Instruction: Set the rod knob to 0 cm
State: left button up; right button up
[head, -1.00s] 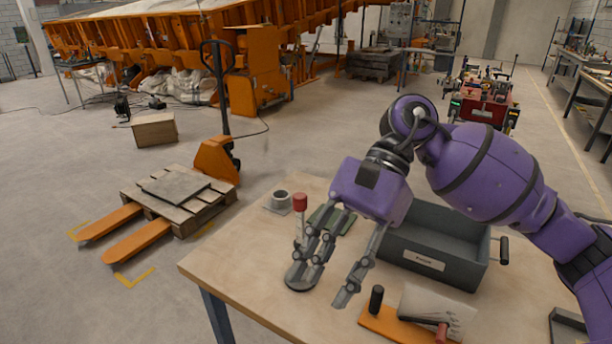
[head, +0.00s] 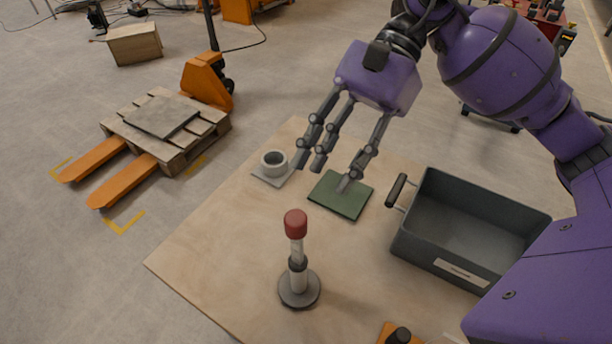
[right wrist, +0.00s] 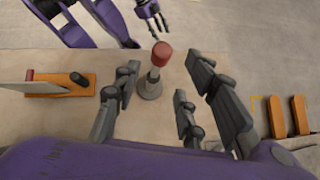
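The rod stands upright on a round grey base (head: 299,290) on the wooden table. Its red knob (head: 296,223) is on top, and a dark collar (head: 298,263) sits partway up the pale rod. No scale can be read. My right gripper (head: 332,178) is open and empty behind the rod, in front of the green mat in the picture and apart from the knob. In the right wrist view the red knob (right wrist: 162,53) shows beyond the spread fingers. My left gripper (right wrist: 154,22) shows small at the top of that view; its opening is unclear.
A grey bin (head: 430,245) with a handle stands to the right. A green mat (head: 341,195) and a pale ring on a plate (head: 273,164) lie behind the rod. An orange board (right wrist: 60,83) with a dark peg is nearby. The table left of the rod is clear.

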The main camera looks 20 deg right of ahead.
aim_at(304, 213)
jog(key=x, duration=0.3)
jog(key=p+x, duration=0.1)
jog(key=x, duration=0.2)
jog(key=shift+s+a, duration=0.3)
jog(key=shift+s+a+f, duration=0.15)
jog(key=shift+a+f, duration=0.2)
jog(key=shift+f, duration=0.15)
grip_shut()
